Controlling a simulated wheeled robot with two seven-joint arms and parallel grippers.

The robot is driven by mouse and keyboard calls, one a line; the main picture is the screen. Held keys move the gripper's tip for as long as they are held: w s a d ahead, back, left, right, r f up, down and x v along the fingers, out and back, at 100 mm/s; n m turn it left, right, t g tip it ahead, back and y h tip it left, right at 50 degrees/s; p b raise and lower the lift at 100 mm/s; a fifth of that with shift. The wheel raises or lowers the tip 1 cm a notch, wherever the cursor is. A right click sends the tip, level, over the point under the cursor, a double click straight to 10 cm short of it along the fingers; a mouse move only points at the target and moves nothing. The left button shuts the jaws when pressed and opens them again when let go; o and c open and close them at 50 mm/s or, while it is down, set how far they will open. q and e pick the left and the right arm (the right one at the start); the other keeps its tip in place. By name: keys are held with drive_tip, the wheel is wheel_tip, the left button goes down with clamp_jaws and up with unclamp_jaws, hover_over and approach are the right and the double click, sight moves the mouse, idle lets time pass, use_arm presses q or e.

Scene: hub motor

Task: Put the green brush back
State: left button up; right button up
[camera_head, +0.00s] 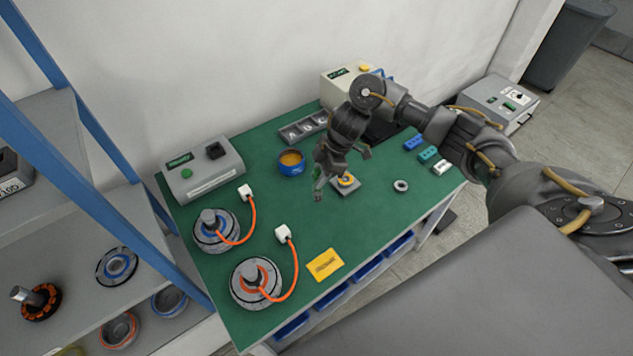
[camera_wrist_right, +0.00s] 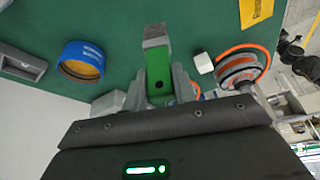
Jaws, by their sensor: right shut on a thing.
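My right gripper (camera_head: 326,172) is above the green table mat, between a blue tub and a small grey stand. It is shut on the green brush (camera_head: 318,187), whose lower part shows beneath the fingers. In the right wrist view the green brush (camera_wrist_right: 158,72) sits between the two fingers (camera_wrist_right: 158,92), with its grey end (camera_wrist_right: 155,37) pointing away from the gripper. I cannot tell whether the brush touches the mat. My left gripper is not in view.
The blue tub (camera_head: 290,163) with orange contents stands left of the gripper; a grey slotted tray (camera_head: 303,128) is behind it. The grey stand (camera_head: 345,187) with a yellow part is close on the right. Two hub motors (camera_head: 215,232) and a yellow card (camera_head: 325,265) lie nearer the front.

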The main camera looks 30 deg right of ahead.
drive_tip(key=shift+w+f, duration=0.55)
drive_tip(key=shift+f, duration=0.1)
drive_tip(key=shift+f+p, duration=0.3)
wheel_tip(320, 180, down, 2)
drive_tip(key=shift+w+f+p, duration=0.1)
drive_tip(key=shift+p, duration=0.4)
drive_tip(key=shift+f, duration=0.25)
drive_tip(key=shift+f, duration=0.2)
drive_tip(key=o, duration=0.9)
drive_tip(key=shift+r, duration=0.1)
